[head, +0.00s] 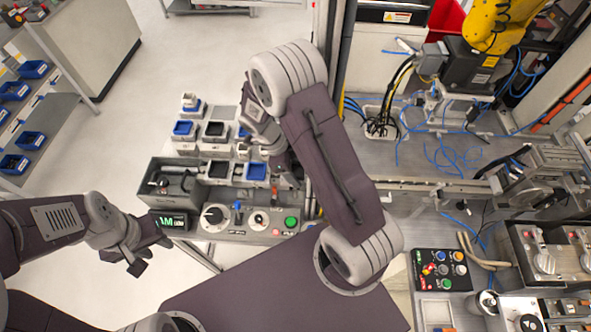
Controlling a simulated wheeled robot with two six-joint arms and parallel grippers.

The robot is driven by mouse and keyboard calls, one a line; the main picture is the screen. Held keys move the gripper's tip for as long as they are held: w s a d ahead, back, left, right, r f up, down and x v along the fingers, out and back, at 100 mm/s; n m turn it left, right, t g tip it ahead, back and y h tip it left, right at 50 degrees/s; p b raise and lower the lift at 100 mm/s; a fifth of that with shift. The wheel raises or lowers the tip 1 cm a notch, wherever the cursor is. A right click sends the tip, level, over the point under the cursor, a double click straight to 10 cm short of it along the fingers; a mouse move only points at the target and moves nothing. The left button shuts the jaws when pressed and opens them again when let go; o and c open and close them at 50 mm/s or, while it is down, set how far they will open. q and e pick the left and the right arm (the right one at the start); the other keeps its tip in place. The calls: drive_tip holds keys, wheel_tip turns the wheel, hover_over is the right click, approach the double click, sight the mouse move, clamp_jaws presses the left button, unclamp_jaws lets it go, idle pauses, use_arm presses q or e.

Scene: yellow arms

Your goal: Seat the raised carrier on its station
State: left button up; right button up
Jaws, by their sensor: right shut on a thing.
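My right gripper (284,165) is low over the right end of the station bench, shut, with its fingertips and held part mostly hidden by my own wrist. A light carrier with a blue inset (256,171) shows right beside it, at its left. Whether this carrier is raised or touches the station below I cannot tell. My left gripper (152,256) is open and empty, left of the bench front.
A control panel (240,219) with knobs and a green button runs along the bench front. A grey open bin (171,182) and a green-lit display (172,221) are at its left. A yellow robot arm (487,25) and cables stand at right.

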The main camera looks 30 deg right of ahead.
drive_tip(key=shift+f, duration=0.15)
drive_tip(key=shift+f+b, duration=0.15)
drive_tip(key=shift+b, duration=0.15)
drive_tip(key=shift+f+b, duration=0.3)
drive_tip(key=shift+b, duration=0.2)
idle(0.3)
drive_tip(key=o, duration=1.8)
drive_tip(key=shift+r, duration=0.1)
